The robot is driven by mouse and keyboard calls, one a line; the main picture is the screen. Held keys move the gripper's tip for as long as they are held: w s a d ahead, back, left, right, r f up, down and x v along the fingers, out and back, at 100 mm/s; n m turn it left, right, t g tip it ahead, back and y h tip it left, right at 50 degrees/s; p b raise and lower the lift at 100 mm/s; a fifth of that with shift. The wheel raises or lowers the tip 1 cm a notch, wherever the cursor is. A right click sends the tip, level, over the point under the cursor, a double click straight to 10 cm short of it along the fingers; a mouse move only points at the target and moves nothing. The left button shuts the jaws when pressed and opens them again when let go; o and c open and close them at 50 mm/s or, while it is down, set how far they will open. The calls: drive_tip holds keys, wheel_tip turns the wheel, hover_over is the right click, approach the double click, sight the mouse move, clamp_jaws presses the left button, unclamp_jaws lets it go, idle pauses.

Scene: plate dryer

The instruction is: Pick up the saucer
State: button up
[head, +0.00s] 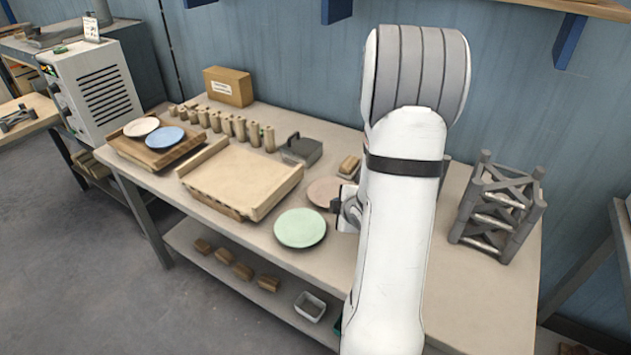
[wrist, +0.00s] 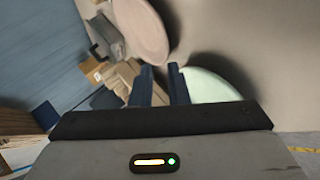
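Several round dishes are in view, and I cannot tell which one is the saucer. A pale pink dish (head: 323,191) lies on the bench beside my gripper (head: 340,207), partly hidden by it; it also shows in the wrist view (wrist: 141,30). A mint green dish (head: 300,228) lies nearer the front edge; the wrist view shows it (wrist: 212,88) beside the right finger. A cream dish (head: 141,127) and a blue dish (head: 165,137) sit on a wooden tray at the left. In the wrist view my gripper (wrist: 161,70) is open, with an empty gap between its dark fingers.
A wooden tray-like board (head: 243,178) fills the middle of the bench (head: 270,262). Several wooden pegs (head: 228,125), a cardboard box (head: 229,86) and a dark grey box (head: 301,149) stand behind. A grey rack (head: 497,207) stands to the right of my arm.

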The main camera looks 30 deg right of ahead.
drive_tip(key=shift+s+d+f+n+t+y, duration=0.2)
drive_tip(key=shift+d+f+n+t, duration=0.3)
drive_tip(key=shift+f, duration=0.1)
drive_tip(key=shift+s+d+f+n+t+y, duration=0.2)
drive_tip(key=shift+d+f+n+t, duration=0.2)
drive_tip(key=shift+f+n, duration=0.15)
drive_tip(key=shift+s+d+f+n+t+p, duration=0.1)
drive_tip(key=shift+d+f+n+t+p, duration=0.05)
drive_tip(key=shift+f+n+t+p, duration=0.25)
drive_tip(key=p, duration=0.2)
approach(330, 195)
drive_tip(key=shift+w+a+f, duration=0.4)
drive_tip(key=shift+w+f, duration=0.35)
drive_tip(key=shift+f, duration=0.15)
drive_tip(key=shift+w+a+f, duration=0.4)
drive_tip(key=shift+w+f, duration=0.35)
drive_tip(key=shift+f, duration=0.1)
clamp_jaws()
drive_tip(key=shift+r, duration=0.1)
